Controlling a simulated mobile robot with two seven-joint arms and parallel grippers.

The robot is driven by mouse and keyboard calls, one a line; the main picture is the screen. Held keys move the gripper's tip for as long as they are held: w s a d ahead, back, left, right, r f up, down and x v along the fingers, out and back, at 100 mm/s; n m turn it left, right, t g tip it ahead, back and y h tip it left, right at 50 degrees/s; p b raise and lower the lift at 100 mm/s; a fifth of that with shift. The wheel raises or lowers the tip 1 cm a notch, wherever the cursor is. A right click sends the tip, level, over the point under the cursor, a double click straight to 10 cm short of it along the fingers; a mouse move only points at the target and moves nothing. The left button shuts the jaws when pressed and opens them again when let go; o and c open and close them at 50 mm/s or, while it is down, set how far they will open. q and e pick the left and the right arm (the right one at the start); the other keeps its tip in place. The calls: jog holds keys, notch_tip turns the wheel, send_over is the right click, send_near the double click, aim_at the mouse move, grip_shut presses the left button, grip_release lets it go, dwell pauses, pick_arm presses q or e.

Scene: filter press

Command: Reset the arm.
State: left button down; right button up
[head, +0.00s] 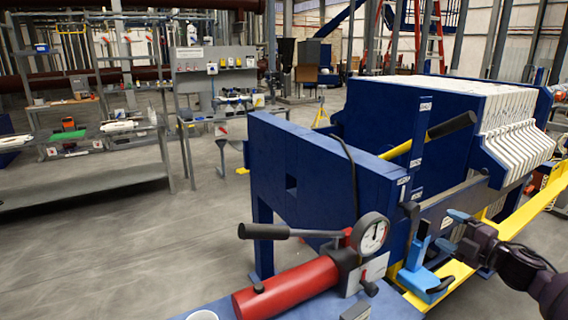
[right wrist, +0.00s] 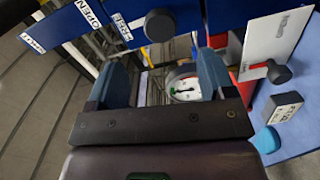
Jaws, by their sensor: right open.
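My right gripper (head: 452,231) is at the lower right of the head view, beside the blue filter press (head: 300,160). Its two blue fingers also show in the right wrist view (right wrist: 163,80), spread apart with nothing held between them. Beyond them in that view is a round pressure gauge (right wrist: 184,87). In the head view the gauge (head: 371,234) stands on a red hand pump (head: 290,288) with a black-gripped lever (head: 265,231). A blue bracket (head: 418,265) stands just left of the gripper. My left gripper is not in view.
White filter plates (head: 510,115) hang at the back right. A yellow bar with a black grip (head: 450,126) juts over the press. A yellow rail (head: 540,205) runs along the right. Grey shelves (head: 80,190) stand at left, with open floor (head: 130,260) before them.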

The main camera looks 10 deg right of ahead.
jog(key=s+a+f+m+g+h, duration=0.1)
jog(key=s+a+f+m+h, duration=0.2)
jog(key=s+a+f+m, duration=0.25)
jog(key=s+a+f+m+h, duration=0.25)
jog(key=a+f+m, duration=0.3)
jog(key=f, duration=0.35)
jog(key=s+a+f+m+g, duration=0.1)
jog(key=s+a+f+m, duration=0.2)
jog(key=s, duration=0.4)
jog(key=s+a+f+m+g, duration=0.1)
jog(key=s+a+f+m, duration=0.1)
jog(key=s+f, duration=0.4)
jog(key=s+a+f+m+g+h, duration=0.1)
jog(key=s+a+f+m+g, duration=0.1)
jog(key=s, duration=0.6)
notch_tip(320, 180, down, 2)
jog(key=a+m, duration=0.1)
jog(key=a, duration=0.2)
jog(key=shift+f+m, duration=0.2)
jog(key=shift+m, duration=0.1)
